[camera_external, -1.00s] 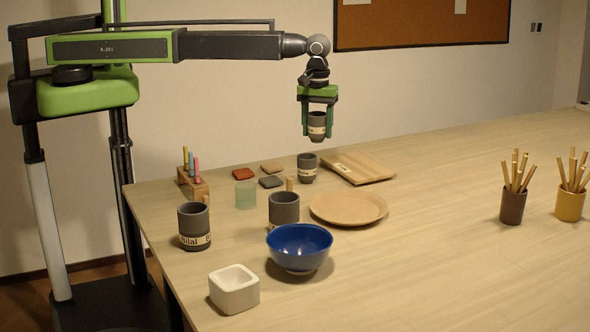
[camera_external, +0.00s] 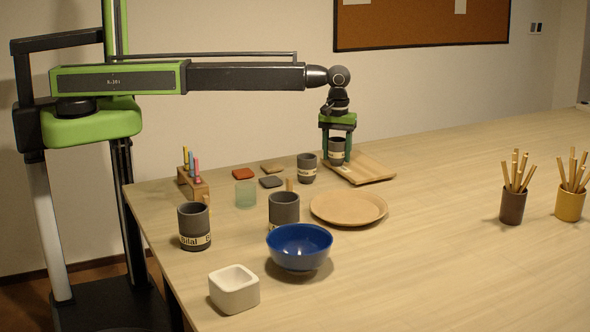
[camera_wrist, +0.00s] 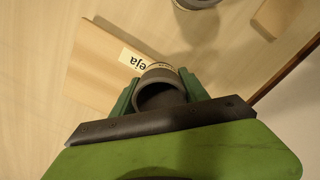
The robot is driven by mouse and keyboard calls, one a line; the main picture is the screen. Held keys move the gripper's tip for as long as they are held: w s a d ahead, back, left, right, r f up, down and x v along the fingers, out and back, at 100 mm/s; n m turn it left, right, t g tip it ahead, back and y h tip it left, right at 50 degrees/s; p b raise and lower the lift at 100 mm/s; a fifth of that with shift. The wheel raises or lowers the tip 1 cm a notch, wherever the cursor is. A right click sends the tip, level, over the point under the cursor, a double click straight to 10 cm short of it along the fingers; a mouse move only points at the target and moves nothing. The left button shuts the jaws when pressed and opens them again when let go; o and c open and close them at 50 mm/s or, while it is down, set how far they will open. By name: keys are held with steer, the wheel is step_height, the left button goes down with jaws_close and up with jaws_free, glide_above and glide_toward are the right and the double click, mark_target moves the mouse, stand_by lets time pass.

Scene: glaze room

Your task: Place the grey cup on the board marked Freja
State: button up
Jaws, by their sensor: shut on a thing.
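My gripper (camera_external: 337,146) is shut on a small dark grey cup (camera_external: 337,155), held upright with a pale label band. The cup is at the left end of the wooden board (camera_external: 372,172); I cannot tell whether its base touches it. In the wrist view the cup's rim (camera_wrist: 160,90) shows between the fingers of my gripper (camera_wrist: 158,92). The board (camera_wrist: 88,68) lies behind it there, with a label ending in "eja" partly hidden by the cup.
A similar grey cup (camera_external: 307,168) stands just left of the board. Larger grey mugs (camera_external: 284,205) (camera_external: 193,220), a round wooden plate (camera_external: 348,208), blue bowl (camera_external: 299,245) and white square pot (camera_external: 234,290) are nearer. Tiles (camera_external: 271,182) lie left.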

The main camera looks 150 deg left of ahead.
steer(key=shift+d+r, duration=0.1)
steer(key=shift+r, duration=0.05)
steer(key=o, duration=1.5)
step_height(320, 180, up, 12)
steer(key=p, duration=1.2)
